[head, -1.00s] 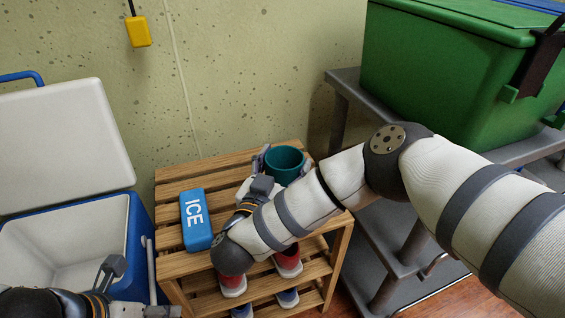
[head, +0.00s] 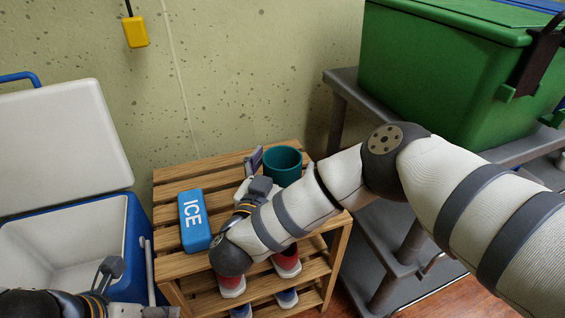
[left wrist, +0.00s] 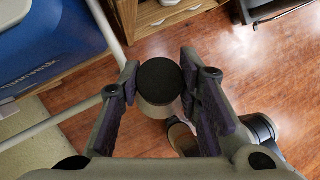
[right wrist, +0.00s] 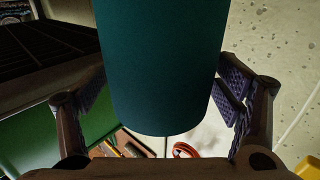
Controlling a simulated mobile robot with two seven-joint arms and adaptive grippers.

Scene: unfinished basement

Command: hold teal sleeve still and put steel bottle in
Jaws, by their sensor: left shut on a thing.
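The teal sleeve (head: 283,168) stands upright with its open top up on the wooden rack, at the back right. My right gripper (head: 262,170) is at its left side, partly hidden by my arm. In the right wrist view the sleeve (right wrist: 162,70) is between the fingers, which look spread with no clear grip. My left gripper (left wrist: 160,92) is shut on the steel bottle (left wrist: 154,108), seen from its black lid. In the head view only part of the left gripper (head: 108,275) shows at lower left, and the bottle is out of sight.
A blue ICE pack (head: 194,220) lies on the wooden rack (head: 180,174), left of my right arm. Shoes (head: 286,263) stand on the lower shelves. An open blue cooler (head: 128,235) is at left. A green bin (head: 435,75) sits on a grey shelf at right.

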